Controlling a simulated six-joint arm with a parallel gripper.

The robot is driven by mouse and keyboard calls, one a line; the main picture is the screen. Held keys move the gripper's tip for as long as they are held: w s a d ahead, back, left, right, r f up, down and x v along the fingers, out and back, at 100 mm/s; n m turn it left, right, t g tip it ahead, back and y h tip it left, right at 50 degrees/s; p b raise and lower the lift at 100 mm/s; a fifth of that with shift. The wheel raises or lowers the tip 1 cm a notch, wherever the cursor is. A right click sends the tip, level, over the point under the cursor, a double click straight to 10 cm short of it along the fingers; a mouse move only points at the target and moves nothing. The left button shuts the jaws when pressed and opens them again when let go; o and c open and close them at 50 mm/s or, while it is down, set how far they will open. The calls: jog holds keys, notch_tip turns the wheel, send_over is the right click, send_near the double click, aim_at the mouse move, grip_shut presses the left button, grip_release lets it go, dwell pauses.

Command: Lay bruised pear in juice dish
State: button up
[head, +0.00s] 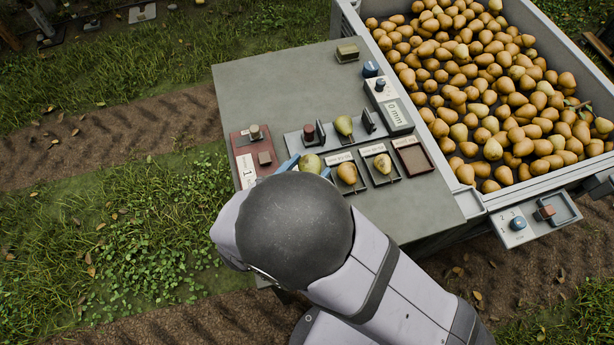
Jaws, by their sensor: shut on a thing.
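My gripper (308,167), with blue fingers, is shut on a greenish pear (311,162) at the left end of the row of small dishes. My arm hides what is under this pear, so I cannot tell whether it touches anything. A dark dish (358,187) to its right holds a brown-yellow pear, and another dark dish (392,178) holds a yellow pear with a dark mark. A reddish-brown dish (428,165) at the right end is empty. The labels are too small to read, so I cannot tell which is the juice dish.
A red panel (240,140) stands left. A crate full of pears (478,197) is at right. The table's back left (265,90) is clear.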

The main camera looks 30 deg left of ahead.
aim_at(408, 164)
jog(key=shift+r, duration=1.15)
jog(key=shift+w+d, duration=0.15)
jog(key=shift+w, duration=0.05)
jog(key=w+d+m+g+h+p, duration=0.1)
jog(key=w+d+m+g+h, duration=0.3)
jog(key=w+d+m+h, duration=0.5)
jog(key=w+d, duration=1)
jog(key=w, duration=0.1)
jog(key=shift+w+d+r, duration=0.15)
jog(key=shift+d, duration=0.25)
jog(key=shift+h, duration=0.3)
jog(key=shift+f+p, duration=0.65)
jog(key=shift+f, duration=4.4)
